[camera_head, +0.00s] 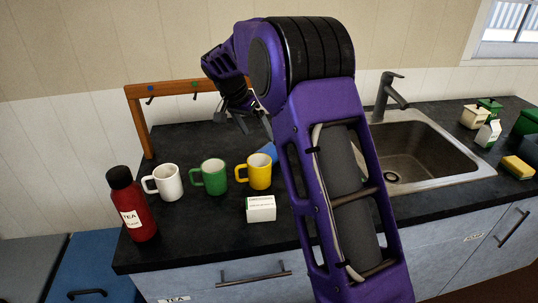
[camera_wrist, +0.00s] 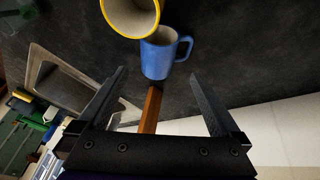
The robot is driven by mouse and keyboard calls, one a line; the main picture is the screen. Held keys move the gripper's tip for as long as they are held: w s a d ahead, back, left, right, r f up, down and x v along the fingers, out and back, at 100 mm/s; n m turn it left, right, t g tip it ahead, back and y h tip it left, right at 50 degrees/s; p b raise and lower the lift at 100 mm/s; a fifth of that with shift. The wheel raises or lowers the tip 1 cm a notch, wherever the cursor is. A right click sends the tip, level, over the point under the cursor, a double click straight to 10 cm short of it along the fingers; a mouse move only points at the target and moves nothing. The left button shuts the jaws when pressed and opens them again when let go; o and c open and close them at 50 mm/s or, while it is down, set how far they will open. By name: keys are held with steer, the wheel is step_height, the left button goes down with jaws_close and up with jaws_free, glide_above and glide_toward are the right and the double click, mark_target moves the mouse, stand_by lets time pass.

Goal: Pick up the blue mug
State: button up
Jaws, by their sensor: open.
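The blue mug (camera_wrist: 160,57) stands on the dark counter, beside the yellow mug (camera_wrist: 128,14) in the wrist view, with its handle to the right. In the head view only a slice of the blue mug (camera_head: 268,149) shows behind the yellow mug (camera_head: 260,174); my arm hides the rest. My gripper (camera_wrist: 158,75) is open and empty. In the wrist view the blue mug appears just beyond the fingertips and between their lines. In the head view my gripper (camera_head: 242,122) hangs above the counter behind the mugs, partly hidden by my arm.
A green mug (camera_head: 214,176), a white mug (camera_head: 167,183), a red tea bottle (camera_head: 133,207) and a small white box (camera_head: 261,209) stand toward the front left. A wooden hook rack (camera_head: 140,122) is behind. A sink (camera_head: 428,151) lies right.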

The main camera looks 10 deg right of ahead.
mark_target(265, 148)
steer(key=x, duration=0.4)
steer(key=shift+f, duration=0.15)
steer(key=shift+s+x, duration=0.15)
steer(key=shift+x, duration=1.2)
steer(key=shift+s+x, duration=0.1)
steer(key=shift+x, duration=1.2)
steer(key=c, duration=1.4)
steer(key=shift+c, duration=0.4)
